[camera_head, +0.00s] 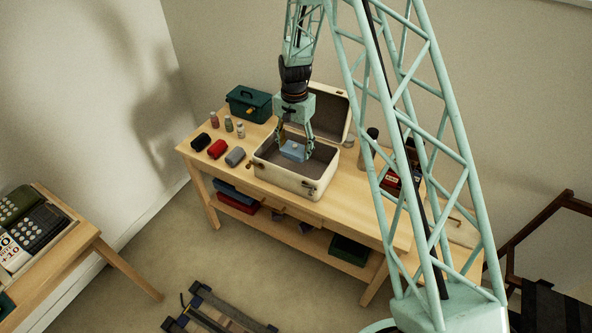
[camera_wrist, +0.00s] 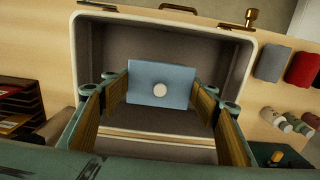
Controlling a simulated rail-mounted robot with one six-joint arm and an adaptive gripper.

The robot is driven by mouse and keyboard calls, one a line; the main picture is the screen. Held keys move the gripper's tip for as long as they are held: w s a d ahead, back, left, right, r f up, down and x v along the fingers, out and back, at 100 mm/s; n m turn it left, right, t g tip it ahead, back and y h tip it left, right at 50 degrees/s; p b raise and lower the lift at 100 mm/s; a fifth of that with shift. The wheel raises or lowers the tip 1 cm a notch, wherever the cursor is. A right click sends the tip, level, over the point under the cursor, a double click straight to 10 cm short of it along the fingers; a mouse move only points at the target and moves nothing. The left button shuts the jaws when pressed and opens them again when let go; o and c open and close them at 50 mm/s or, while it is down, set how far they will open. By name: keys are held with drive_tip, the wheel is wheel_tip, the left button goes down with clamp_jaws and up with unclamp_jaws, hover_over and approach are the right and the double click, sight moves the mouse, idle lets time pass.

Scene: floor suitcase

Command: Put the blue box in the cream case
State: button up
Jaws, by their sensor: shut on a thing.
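The blue box (camera_head: 292,151) is a light blue block, held between the fingers of my gripper (camera_head: 295,140). The box is over the case's grey interior, within the rim as seen from above. The cream case (camera_wrist: 252,70) surrounds the box in the wrist view. Whether the box touches the case floor cannot be told.
Black, red and grey rolls (camera_head: 217,149) and small bottles (camera_head: 229,124) stand left of the case on the table (camera_head: 345,210). A green toolbox (camera_head: 248,103) is behind them. A dark bottle (camera_head: 369,148) and a red-and-black box (camera_head: 391,181) stand to the right.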

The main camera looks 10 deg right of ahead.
sight(295, 165)
drive_tip(key=shift+f, duration=0.1)
idle(0.3)
drive_tip(key=shift+f, duration=3.05)
drive_tip(key=shift+f, duration=1.85)
drive_tip(key=shift+f, duration=0.15)
drive_tip(key=o, duration=0.8)
drive_tip(key=shift+o, duration=0.2)
drive_tip(key=shift+r, duration=0.2)
drive_tip(key=shift+r, duration=5.95)
